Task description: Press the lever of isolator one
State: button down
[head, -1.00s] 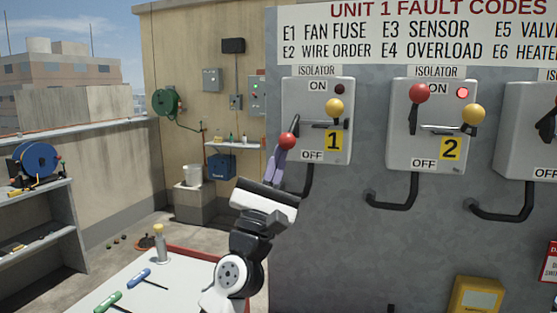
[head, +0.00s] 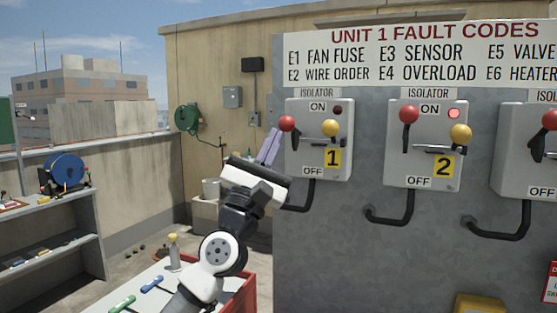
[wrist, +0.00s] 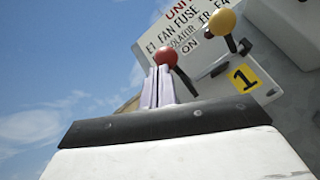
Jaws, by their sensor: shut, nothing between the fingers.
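Isolator one (head: 341,168) is a pale box with a yellow "1" label, ON above and OFF below. Its lever with a red knob (head: 287,124) points up on the left side, near the ON end. A yellow knob (head: 330,128) sits to its right, and the small lamp (head: 337,109) is dark. My gripper (head: 275,134) is shut and empty, with its fingertips just left of and below the red knob. In the wrist view the closed fingers (wrist: 158,72) end beside the red knob (wrist: 167,57). I cannot tell whether they touch.
Isolator two (head: 398,160) stands to the right with its red knob up and its lamp lit red. A third isolator (head: 520,170) is cut off by the right edge. A table (head: 190,276) with screwdrivers is below my arm. A shelf (head: 60,212) stands at left.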

jog(key=shift+w+a+r, duration=0.15)
jog(key=shift+r, duration=2.15)
notch_tip(320, 180, down, 5)
jog(key=a+b, duration=0.2)
jog(key=b, duration=0.3)
jog(key=s+a+r+b, duration=0.1)
jog(key=s+a, duration=0.3)
jog(key=s, duration=0.5)
jog(key=shift+s+r+b, duration=0.25)
jog(key=shift+r+b, duration=0.1)
jog(key=shift+r, duration=0.1)
jog(key=shift+a, duration=0.1)
